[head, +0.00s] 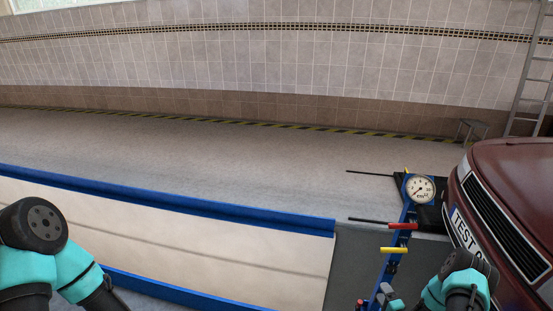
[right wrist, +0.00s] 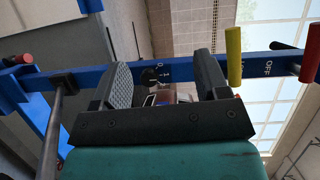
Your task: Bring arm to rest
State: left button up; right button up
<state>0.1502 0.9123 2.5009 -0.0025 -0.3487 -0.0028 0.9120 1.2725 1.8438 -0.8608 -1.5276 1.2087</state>
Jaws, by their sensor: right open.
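My right arm (head: 460,278), teal and black, is at the lower right of the head view, beside the sliding jack (head: 408,213). The jack has a blue upright, a round white gauge (head: 420,188), a red handle (head: 403,226) and a yellow handle (head: 394,250). In the right wrist view my right gripper (right wrist: 163,72) is open, its two grey fingers apart. A blue bar with an OFF label (right wrist: 255,68) crosses behind the fingers. A yellow handle (right wrist: 234,55) is just right of the right finger. My left arm (head: 45,250) is at lower left; its gripper is out of frame.
A dark red car (head: 510,165) with a TEST plate stands at the right. A pale panel with a blue rim (head: 180,199) fills the lower left. A ladder (head: 530,85) and small stool (head: 472,127) stand far back. The floor (head: 200,150) behind the panel is clear.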

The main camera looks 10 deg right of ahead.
jog(key=w+a+r+n+g+y, duration=0.15)
jog(key=a+n+g, duration=0.25)
jog(key=a, duration=0.6)
jog(key=s+a+r+n+g+y, duration=0.15)
jog(key=a+n+g, duration=0.25)
jog(key=a, duration=0.5)
jog(key=s+a+r+n+g, duration=0.4)
jog(key=s+a, duration=0.3)
jog(key=s+a+r+n+g+y, duration=0.1)
jog(key=s+a+r+n+g, duration=0.2)
jog(key=s+a, duration=0.5)
jog(key=shift+a+r+n+g+y, duration=0.35)
jog(key=shift+n+g, duration=0.25)
jog(key=shift+g, duration=0.3)
jog(key=shift+d, duration=0.15)
